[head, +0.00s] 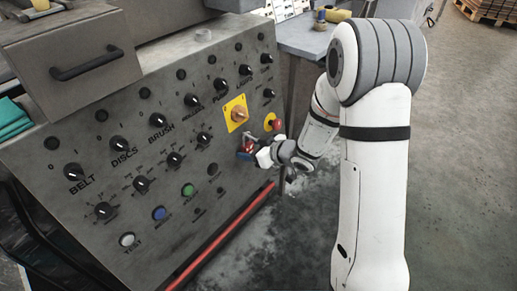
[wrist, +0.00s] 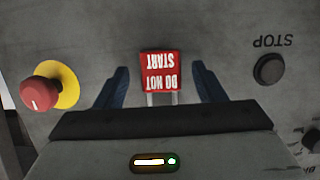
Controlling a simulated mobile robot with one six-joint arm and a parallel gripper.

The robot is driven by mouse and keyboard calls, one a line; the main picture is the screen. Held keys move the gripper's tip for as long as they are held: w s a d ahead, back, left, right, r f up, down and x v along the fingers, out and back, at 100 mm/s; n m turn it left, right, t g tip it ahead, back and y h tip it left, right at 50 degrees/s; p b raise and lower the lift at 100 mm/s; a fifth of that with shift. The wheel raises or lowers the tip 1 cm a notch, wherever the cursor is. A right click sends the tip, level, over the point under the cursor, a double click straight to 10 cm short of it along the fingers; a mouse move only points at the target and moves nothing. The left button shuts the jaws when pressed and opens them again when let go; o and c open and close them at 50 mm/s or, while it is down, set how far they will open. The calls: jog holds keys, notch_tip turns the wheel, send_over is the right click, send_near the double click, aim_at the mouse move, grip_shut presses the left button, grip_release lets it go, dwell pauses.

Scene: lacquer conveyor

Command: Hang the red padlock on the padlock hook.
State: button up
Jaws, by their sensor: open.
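The red padlock (wrist: 161,72) shows in the wrist view, its white DO NOT START label upside down in the picture. Its two grey shackle legs run down behind the dark edge of my gripper, which hides the shackle's end. My gripper (wrist: 161,86) is open, its blue fingers on either side of the padlock with a gap to each. In the head view my gripper (head: 247,153) is close to the lower right of the control panel, with the red padlock (head: 248,141) small beside it. I cannot make out the padlock hook or what supports the padlock.
The grey control panel (head: 75,215) carries several knobs and buttons. A red emergency button on a yellow disc (wrist: 42,93) is left of my fingers in the wrist view; a dark STOP button (wrist: 269,69) is right. A red rail (head: 222,238) runs along the panel's lower edge.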

jog(key=p+v, duration=0.3)
jog(key=v, duration=0.5)
jog(key=d+r+m+h+p, duration=0.25)
jog(key=d+r+p, duration=0.2)
jog(key=r, duration=0.35)
jog(key=s+d+r+m+t+h+p, duration=0.1)
jog(key=d+r+h+p, duration=0.3)
jog(key=r+p, duration=0.25)
jog(key=d+r+m+h+p, duration=0.2)
jog(key=d+r+h+p, duration=0.15)
jog(key=r, duration=0.55)
jog(key=s+r+m+g+p, duration=0.5)
jog(key=s+r+p, duration=0.9)
jog(key=s+r, duration=0.5)
jog(key=shift+s+d+g, duration=0.35)
jog(key=shift+s+g, duration=0.25)
jog(key=shift+s, duration=0.25)
